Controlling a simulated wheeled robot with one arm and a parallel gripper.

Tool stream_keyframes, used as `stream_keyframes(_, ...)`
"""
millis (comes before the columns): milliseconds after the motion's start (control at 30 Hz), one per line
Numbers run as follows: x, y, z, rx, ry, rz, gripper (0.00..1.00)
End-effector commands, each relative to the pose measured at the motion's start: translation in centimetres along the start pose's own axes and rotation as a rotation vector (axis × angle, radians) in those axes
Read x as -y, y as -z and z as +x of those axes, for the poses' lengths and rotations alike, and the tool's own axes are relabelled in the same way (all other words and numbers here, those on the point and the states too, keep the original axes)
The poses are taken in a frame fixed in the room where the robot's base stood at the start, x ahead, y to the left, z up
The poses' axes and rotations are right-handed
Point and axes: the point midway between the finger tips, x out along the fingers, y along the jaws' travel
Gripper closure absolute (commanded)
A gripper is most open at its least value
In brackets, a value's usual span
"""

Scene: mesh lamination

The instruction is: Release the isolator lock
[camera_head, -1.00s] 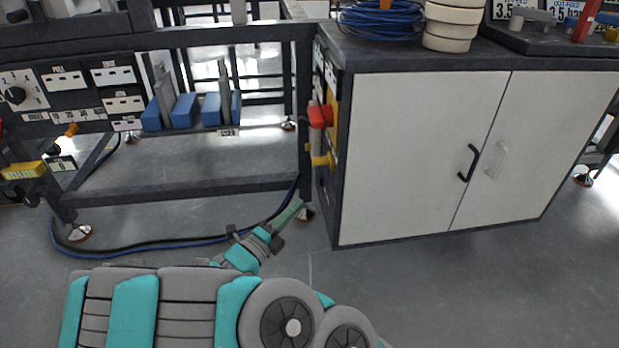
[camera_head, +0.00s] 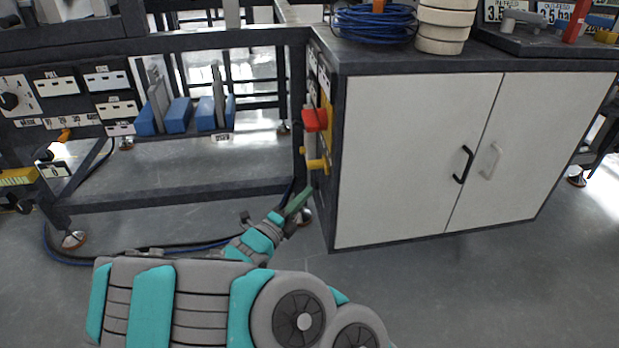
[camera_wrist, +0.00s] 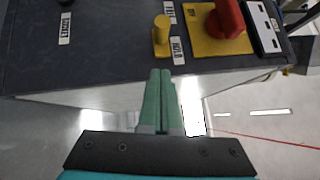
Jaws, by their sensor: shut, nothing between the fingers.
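The isolator is on the side of the cabinet. Its red handle (camera_head: 315,120) sits on a yellow plate (camera_wrist: 207,42), and the handle also shows in the wrist view (camera_wrist: 229,17). A yellow knob (camera_head: 317,165), seemingly the lock, sticks out below the handle. In the wrist view the knob (camera_wrist: 161,30) stands beside the plate, just ahead of my fingertips. My gripper (camera_wrist: 160,72) has its green fingers together and empty, pointing at the panel near the knob. In the head view my gripper (camera_head: 310,191) is below the knob. A gap appears between the fingertips and the knob.
The white-doored cabinet (camera_head: 410,165) fills the right. A dark frame (camera_head: 180,192) with blue blocks (camera_head: 178,115) stands at the left. A dark cable (camera_head: 150,252) lies on the floor behind my arm. A blue cable coil (camera_head: 370,25) lies on the cabinet top.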

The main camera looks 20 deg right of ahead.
Motion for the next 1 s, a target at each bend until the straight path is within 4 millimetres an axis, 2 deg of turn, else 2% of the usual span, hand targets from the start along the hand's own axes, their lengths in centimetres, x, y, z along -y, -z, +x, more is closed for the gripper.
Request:
stream_keyframes(233,-0.1,0.1,3.5,-0.003,-0.001,0.0,1.0)
stream_keyframes(400,0.0,-1.3,5.0,-0.003,-0.001,0.001,1.0)
stream_keyframes(633,-0.1,-2.5,6.1,-0.002,-0.002,0.0,1.0)
stream_keyframes(1000,-0.1,-2.8,6.2,0.0,-0.001,-0.002,1.0)
